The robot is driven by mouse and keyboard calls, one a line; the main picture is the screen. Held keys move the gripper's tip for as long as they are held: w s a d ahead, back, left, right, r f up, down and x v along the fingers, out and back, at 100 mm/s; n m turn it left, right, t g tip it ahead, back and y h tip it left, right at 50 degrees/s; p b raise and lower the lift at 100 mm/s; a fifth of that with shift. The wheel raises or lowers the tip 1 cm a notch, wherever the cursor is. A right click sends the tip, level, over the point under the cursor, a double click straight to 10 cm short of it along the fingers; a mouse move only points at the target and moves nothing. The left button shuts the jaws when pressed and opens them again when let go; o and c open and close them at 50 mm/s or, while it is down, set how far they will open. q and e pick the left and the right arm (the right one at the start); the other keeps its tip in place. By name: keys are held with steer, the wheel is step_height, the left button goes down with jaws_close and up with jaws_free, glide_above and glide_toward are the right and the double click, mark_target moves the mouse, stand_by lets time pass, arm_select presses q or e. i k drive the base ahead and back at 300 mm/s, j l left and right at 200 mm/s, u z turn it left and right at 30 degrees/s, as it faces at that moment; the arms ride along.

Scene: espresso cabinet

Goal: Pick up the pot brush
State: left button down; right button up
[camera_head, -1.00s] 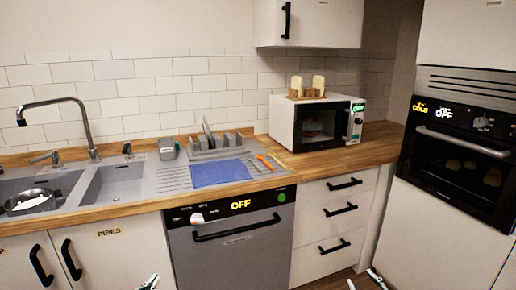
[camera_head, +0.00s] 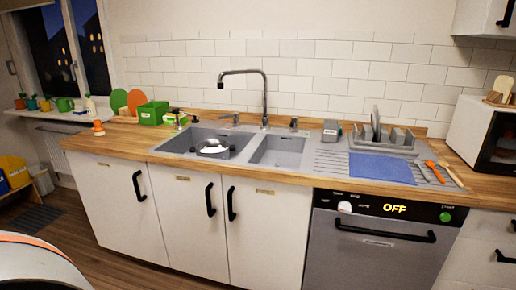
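A long orange utensil (camera_head: 434,171) lies on the ribbed drainboard right of the blue mat (camera_head: 381,168). It may be the pot brush, but it is too small to be sure. A wooden-coloured utensil (camera_head: 451,173) lies beside it. Neither of my grippers is in view.
A double sink (camera_head: 278,151) holds a pan (camera_head: 212,147) in its left basin. A dish rack (camera_head: 384,142) stands behind the mat, and a microwave (camera_head: 482,135) is at the right. A rounded pale surface (camera_head: 35,268) fills the lower left corner; I cannot identify it.

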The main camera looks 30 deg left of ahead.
mark_target(99, 131)
steer(key=u, duration=2.2)
